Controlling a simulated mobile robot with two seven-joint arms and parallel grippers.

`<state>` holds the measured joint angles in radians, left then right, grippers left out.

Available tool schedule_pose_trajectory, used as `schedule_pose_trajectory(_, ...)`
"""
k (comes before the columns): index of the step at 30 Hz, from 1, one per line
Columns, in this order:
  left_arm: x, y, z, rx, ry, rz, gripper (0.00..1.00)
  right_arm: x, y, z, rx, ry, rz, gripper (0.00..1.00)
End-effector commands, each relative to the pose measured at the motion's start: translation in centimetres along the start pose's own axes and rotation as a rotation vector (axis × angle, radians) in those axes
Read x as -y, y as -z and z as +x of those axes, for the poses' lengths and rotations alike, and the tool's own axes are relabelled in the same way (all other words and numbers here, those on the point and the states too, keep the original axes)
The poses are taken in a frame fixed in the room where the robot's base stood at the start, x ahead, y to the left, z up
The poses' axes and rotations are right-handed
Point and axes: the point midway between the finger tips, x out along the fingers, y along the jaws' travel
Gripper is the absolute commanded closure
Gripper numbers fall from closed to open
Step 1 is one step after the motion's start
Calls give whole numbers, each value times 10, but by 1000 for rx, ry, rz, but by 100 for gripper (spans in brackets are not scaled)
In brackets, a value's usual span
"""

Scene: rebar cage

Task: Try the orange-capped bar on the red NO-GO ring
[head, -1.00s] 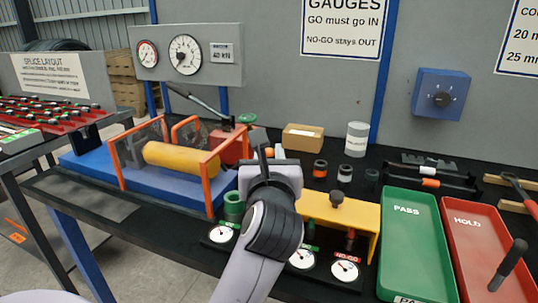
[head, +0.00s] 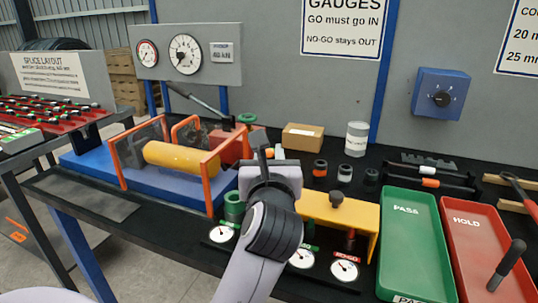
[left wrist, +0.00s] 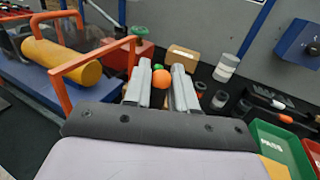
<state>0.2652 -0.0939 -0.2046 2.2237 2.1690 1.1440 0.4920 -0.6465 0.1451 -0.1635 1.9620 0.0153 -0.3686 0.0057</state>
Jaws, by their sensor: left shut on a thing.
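My left gripper (head: 264,158) is raised over the middle of the bench, left of the yellow gauge stand (head: 325,210). In the left wrist view, the round orange cap (left wrist: 161,78) of the bar sits between the two grey fingers, which are shut on it. The rest of the bar is hidden by the gripper. The red NO-GO ring (head: 350,238) is under the right end of the yellow stand, partly covered by it, behind the NO-GO dial (head: 344,271). The gripper is apart from the ring, up and to its left. My right gripper is not in view.
An orange-framed press (head: 210,172) stands at left. A cardboard box (head: 302,137), a white can (head: 356,138) and small dark cylinders (head: 345,172) stand behind the stand.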

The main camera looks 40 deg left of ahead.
Motion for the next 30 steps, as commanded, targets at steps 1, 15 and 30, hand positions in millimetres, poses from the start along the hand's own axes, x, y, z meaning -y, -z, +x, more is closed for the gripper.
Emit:
schedule_pose_trajectory(1,0,0,0,3,0,-1,100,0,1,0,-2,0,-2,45)
schedule_pose_trajectory(15,0,13,0,2,1,-1,100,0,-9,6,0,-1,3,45)
schedule_pose_trajectory(30,0,29,0,-1,0,-1,100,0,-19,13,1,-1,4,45)
